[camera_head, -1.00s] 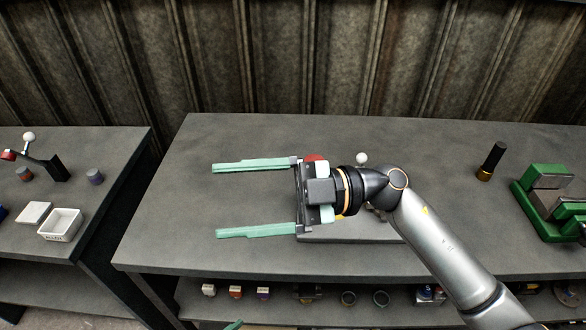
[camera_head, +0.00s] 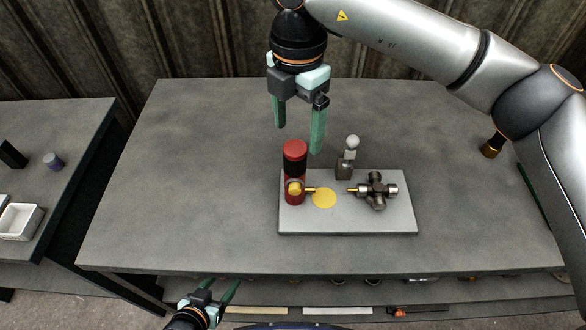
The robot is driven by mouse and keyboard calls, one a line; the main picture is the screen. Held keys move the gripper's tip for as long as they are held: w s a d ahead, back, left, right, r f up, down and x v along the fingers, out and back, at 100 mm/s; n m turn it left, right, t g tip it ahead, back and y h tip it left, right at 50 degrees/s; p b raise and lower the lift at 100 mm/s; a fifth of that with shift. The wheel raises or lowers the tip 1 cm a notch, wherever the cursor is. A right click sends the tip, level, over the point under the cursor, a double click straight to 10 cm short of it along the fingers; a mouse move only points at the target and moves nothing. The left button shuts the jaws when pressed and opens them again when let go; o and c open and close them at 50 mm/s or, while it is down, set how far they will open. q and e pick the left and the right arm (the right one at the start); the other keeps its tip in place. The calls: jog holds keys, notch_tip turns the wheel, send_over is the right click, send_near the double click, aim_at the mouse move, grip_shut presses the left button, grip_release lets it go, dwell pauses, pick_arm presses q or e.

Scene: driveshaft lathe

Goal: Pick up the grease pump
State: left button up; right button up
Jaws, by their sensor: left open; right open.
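The grease pump (camera_head: 294,167) appears to be the red and black upright cylinder with a brass nozzle pointing right. It stands at the left end of a light grey plate (camera_head: 350,226) on the table. My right gripper (camera_head: 298,139) is open and empty, its green fingers pointing down. In the picture its fingertips are just above the top of the pump; I cannot tell how far apart they are in depth. My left gripper (camera_head: 224,283) is open and empty at the bottom left, in front of the table's front edge.
The plate also holds a yellow disc (camera_head: 324,198), a metal cross joint (camera_head: 376,190) and a small lever with a white ball (camera_head: 350,155). A dark cylinder (camera_head: 491,147) stands at right, partly behind my arm. The table's left side (camera_head: 190,170) is clear.

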aim_at(297, 148)
notch_tip(297, 148, down, 4)
jog(key=shift+r, duration=0.1)
jog(key=shift+a+f+p, duration=0.1)
jog(key=shift+f+p, duration=0.85)
jog(key=shift+f, duration=1.85)
jog(key=shift+c, duration=0.2)
grip_shut()
jog(key=shift+w+r, duration=0.1)
